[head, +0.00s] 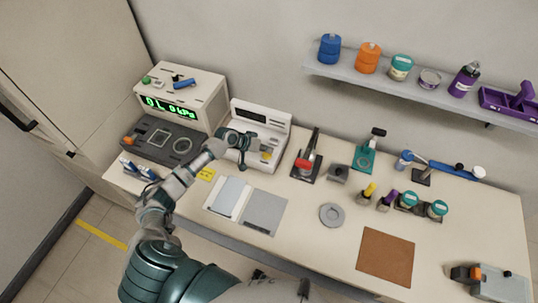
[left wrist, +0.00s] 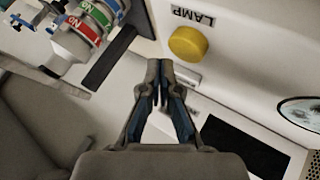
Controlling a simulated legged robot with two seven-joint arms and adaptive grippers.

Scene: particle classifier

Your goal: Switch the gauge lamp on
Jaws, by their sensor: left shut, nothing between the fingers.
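The white gauge device (head: 272,126) stands at the back of the table, left of centre. Its round yellow lamp button (head: 267,156) is on the front. In the left wrist view the yellow button (left wrist: 188,44) sits beside an upside-down LAMP label (left wrist: 194,16), with part of a round dial (left wrist: 300,111) to the right. My left gripper (head: 238,139) is in front of the device and hides part of it. In the left wrist view its fingertips (left wrist: 160,66) are shut and empty, just below and left of the button. Contact cannot be told. My right gripper is not in view.
A box with a green kPa display (head: 205,88) and a dark panel unit (head: 168,141) stand to the left. A black stand with a red part (head: 305,164) is to the right. A wall shelf (head: 420,88) carries jars. The table front holds a brown mat (head: 385,256).

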